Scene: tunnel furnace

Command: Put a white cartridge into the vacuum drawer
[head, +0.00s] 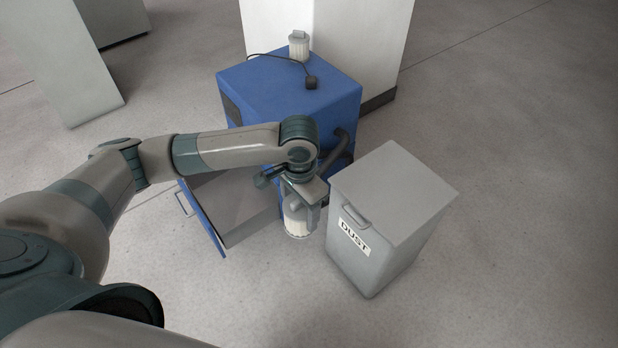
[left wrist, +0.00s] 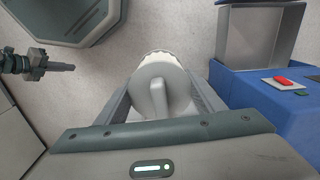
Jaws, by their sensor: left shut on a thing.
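My left gripper (head: 301,205) is shut on a white cartridge (head: 297,224) with a pleated lower part. It holds the cartridge by its top handle, upright, between the drawer and the dust bin. In the left wrist view the cartridge (left wrist: 160,86) sits between the two fingers. The vacuum drawer (head: 244,232) is pulled out of the blue vacuum (head: 290,88), and its visible grey inside looks empty. It also shows at the top right of the left wrist view (left wrist: 259,53). What seems to be my right gripper (left wrist: 60,67) shows small there; its jaws are unclear.
A second white cartridge (head: 299,46) stands on the vacuum's top beside a black cable. A grey bin marked DUST (head: 390,205) stands close to the right of the held cartridge. The vacuum has a red switch (left wrist: 283,86). Floor in front of the drawer is clear.

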